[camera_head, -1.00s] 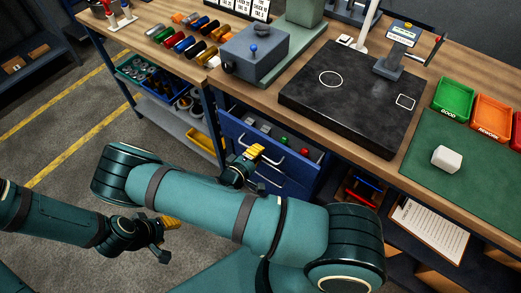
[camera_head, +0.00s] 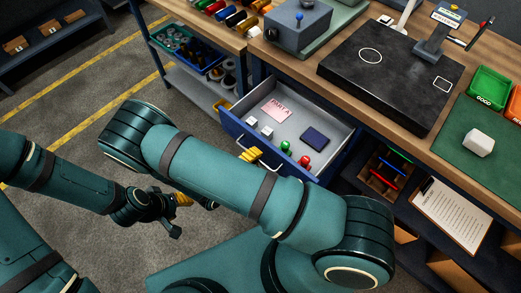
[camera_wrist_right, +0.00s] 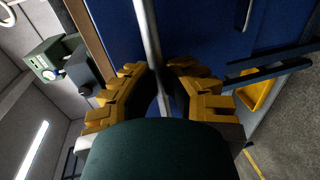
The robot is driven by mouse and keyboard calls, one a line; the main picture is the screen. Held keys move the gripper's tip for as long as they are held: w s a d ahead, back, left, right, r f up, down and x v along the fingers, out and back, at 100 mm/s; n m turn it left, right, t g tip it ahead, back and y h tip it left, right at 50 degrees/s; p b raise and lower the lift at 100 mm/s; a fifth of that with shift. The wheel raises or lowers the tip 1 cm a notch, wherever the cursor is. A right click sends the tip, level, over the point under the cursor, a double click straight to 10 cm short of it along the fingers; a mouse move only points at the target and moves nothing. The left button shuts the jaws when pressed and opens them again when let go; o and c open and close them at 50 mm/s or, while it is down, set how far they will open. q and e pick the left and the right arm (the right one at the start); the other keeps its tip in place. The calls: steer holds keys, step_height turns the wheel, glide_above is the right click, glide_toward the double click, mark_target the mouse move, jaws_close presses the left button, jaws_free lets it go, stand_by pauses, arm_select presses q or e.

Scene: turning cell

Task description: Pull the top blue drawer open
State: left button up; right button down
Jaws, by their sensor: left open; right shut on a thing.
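The top blue drawer (camera_head: 232,125) stands well out from under the bench, and its grey inside shows in the head view. Its blue front (camera_wrist_right: 205,25) fills the middle of the right wrist view, with the bar handle (camera_wrist_right: 148,32) running between my fingers. My right gripper (camera_head: 250,155) is shut on this handle; its yellow fingers (camera_wrist_right: 160,82) lie on both sides of the bar. My right arm hides much of the drawer front in the head view. My left gripper (camera_head: 192,201) is open and empty over the floor, left of the drawer.
The drawer holds a pink card (camera_head: 276,108), small white blocks, a dark blue box (camera_head: 314,137), and green and red pieces. A black plate (camera_head: 390,75) lies on the bench above. A clipboard (camera_head: 450,212) lies on the shelf at right.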

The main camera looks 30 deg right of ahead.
steer(key=shift+s+a, duration=0.1)
steer(key=shift+a, duration=0.2)
steer(key=c, duration=1)
jaws_free()
step_height(320, 180, up, 10)
steer(key=shift+r, duration=0.1)
steer(key=shift+a, duration=0.1)
